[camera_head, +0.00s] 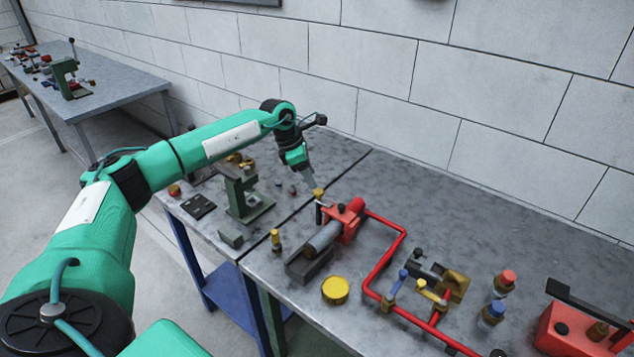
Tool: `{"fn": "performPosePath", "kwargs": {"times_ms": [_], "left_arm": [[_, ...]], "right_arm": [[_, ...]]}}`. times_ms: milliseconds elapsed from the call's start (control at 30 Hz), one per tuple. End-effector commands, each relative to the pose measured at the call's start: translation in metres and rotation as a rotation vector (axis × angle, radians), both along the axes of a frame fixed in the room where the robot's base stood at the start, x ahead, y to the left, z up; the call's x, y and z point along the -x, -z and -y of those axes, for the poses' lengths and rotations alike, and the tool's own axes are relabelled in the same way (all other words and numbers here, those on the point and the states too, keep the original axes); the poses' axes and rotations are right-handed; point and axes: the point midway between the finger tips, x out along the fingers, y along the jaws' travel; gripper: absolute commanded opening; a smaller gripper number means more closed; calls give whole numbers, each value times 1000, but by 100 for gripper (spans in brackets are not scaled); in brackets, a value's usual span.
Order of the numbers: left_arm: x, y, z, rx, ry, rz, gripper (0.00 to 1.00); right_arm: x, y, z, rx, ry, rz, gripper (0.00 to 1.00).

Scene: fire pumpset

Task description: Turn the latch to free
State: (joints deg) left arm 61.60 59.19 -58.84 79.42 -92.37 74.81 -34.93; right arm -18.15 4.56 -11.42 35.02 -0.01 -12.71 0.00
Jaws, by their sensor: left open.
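My left gripper (309,178) hangs from my green arm, pointing down over the back of the workbench. Its jaws are open, and their tips are small in the picture. Just below the tips is a yellow-topped dark post (319,194), beside the red pump (346,220); I cannot tell whether they touch. The pump joins a grey cylindrical motor (323,237) on a dark base. A red pipe (398,238) leads from it to a blue-handled valve (399,281) and a yellow-handled valve (432,296). I cannot tell which part is the latch. My right gripper is out of view.
A yellow round cap (335,290) lies near the front edge. Red-topped (504,282) and blue-topped (491,315) fittings and a red box (580,332) stand on the right. A green press (243,193) stands left. The bench's back right is clear before the wall.

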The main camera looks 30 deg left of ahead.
Motion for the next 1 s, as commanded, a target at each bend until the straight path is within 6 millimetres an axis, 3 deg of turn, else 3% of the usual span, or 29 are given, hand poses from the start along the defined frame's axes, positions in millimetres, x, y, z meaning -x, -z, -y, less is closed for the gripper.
{"fn": "performPosePath", "kwargs": {"times_ms": [100,233,667,700,900,1000], "left_arm": [[-5,19,7,1,-1,-3,48],[-10,35,12,1,0,-1,48],[-13,48,16,2,0,1,48],[-13,48,16,2,0,1,46],[-13,48,16,1,0,1,7],[-13,48,16,1,0,1,4]], "right_arm": [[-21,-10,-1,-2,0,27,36],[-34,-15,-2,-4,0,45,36],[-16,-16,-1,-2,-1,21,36],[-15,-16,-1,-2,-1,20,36],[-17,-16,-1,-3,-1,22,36],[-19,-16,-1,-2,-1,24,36]]}}
